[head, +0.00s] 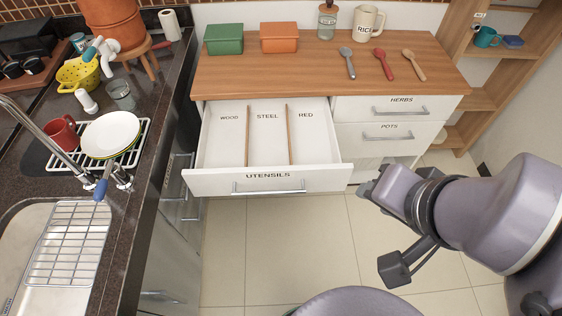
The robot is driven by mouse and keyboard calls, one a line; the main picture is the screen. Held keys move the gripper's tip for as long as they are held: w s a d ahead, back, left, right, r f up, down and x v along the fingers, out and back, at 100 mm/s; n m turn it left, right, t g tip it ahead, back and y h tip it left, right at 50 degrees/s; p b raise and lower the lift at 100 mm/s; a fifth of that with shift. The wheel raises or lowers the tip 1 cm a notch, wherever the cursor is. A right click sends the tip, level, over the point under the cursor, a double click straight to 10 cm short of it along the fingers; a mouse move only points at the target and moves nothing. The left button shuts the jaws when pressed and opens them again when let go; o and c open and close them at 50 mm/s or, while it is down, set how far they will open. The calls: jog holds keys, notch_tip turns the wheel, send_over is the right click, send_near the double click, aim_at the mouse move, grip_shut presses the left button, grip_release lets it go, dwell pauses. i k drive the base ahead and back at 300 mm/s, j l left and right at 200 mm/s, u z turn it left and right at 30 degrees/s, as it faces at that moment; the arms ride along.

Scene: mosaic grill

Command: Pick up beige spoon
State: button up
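The beige spoon (414,65) lies on the wooden countertop (300,76), rightmost in a row of three spoons. Its bowl is toward the back and its handle slants toward the front right. The red spoon (382,63) lies just left of it, and the grey spoon (347,62) is further left. My gripper (368,187) is in front of the cabinet, lower than the countertop and well apart from the spoons. Its fingers are small and dark here, so their opening cannot be made out.
The open utensils drawer (268,182) juts out, with empty sections labelled WOOD, STEEL and RED. A rice jug (368,22) and a glass jar (327,20) stand behind the spoons. A shelf (478,98) is at right. The counter's front right is clear.

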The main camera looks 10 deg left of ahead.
aim_at(409, 54)
jog(key=i+l+z, duration=0.15)
jog(key=i, duration=0.3)
jog(key=i+l+z, duration=0.1)
jog(key=i+l, duration=0.2)
jog(key=i, duration=0.15)
jog(key=i+l+z, duration=0.15)
jog(key=i, duration=0.3)
jog(key=i+l+z, duration=0.1)
jog(key=i, duration=0.35)
jog(key=i+j+z, duration=0.2)
jog(key=i+j, duration=0.25)
jog(key=i, duration=0.05)
